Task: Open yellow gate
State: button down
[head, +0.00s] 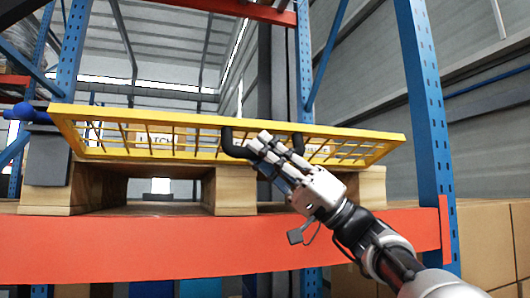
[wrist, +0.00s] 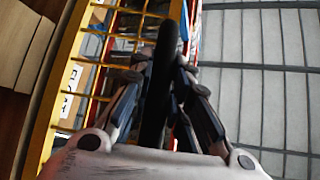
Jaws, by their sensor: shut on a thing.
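The yellow gate (head: 370,142) is a mesh panel in a frame, spanning the rack bay just above a wooden pallet and seen at a shallow angle. A black U-shaped handle (head: 229,142) stands on its near side, right of its middle. My gripper (head: 262,146) comes from the lower right and is shut on the handle. In the wrist view the dark handle bar (wrist: 158,85) runs between my fingers (wrist: 160,75), with the yellow mesh (wrist: 70,65) to the left. The fingers hide part of the handle.
A blue pivot piece (head: 30,112) is at the gate's left end. Wooden pallet blocks (head: 230,192) sit on an orange beam (head: 200,248). A blue upright (head: 428,110) stands close to the gate's right end. Cardboard boxes (head: 485,245) are at lower right. The space above the gate looks open.

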jog(key=c, duration=1.8)
grip_release()
jog(key=v, duration=1.2)
